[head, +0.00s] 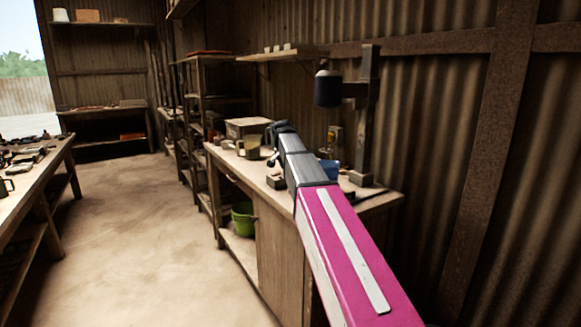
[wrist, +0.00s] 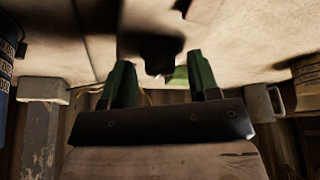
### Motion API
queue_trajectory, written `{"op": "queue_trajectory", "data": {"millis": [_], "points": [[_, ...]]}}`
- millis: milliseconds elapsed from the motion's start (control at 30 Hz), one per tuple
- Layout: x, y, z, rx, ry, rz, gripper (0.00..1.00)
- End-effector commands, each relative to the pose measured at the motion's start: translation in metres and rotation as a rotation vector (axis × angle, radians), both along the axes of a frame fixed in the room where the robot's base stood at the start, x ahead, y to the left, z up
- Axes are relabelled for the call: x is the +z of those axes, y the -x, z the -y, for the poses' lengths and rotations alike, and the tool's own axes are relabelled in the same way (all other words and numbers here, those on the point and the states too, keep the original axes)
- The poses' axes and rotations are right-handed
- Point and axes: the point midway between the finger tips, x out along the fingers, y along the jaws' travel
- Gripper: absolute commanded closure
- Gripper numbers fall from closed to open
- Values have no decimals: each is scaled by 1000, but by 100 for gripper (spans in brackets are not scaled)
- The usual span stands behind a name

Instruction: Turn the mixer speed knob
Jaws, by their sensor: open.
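The mixer (head: 328,88), with a dark rounded housing, hangs from a tall dark post at the back of the bench in the head view. I cannot make out its speed knob for certain in either view. My gripper (wrist: 160,78) shows in the wrist view as two green fingers, apart and open. A dark blocky shape (wrist: 152,48) lies between and beyond the fingertips; I cannot tell what it is or whether they touch it. In the head view my arm reaches over the bench from the lower right, and its fingers cannot be made out.
The wooden bench (head: 235,166) carries a box (head: 248,127) and a blue container (head: 330,168). A green bucket (head: 242,219) stands on its lower shelf. Another table (head: 52,160) with clutter is on the left. The floor between them is clear. A corrugated wall closes the right side.

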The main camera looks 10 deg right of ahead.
Motion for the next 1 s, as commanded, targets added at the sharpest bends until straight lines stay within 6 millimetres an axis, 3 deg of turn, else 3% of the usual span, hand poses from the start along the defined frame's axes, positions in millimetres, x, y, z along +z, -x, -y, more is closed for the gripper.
{"op": "queue_trajectory", "data": {"millis": [267,700,1000], "points": [[21,7,-5,1,0,3,45],[88,28,-22,0,0,1,45],[100,33,-25,0,0,0,45]]}}
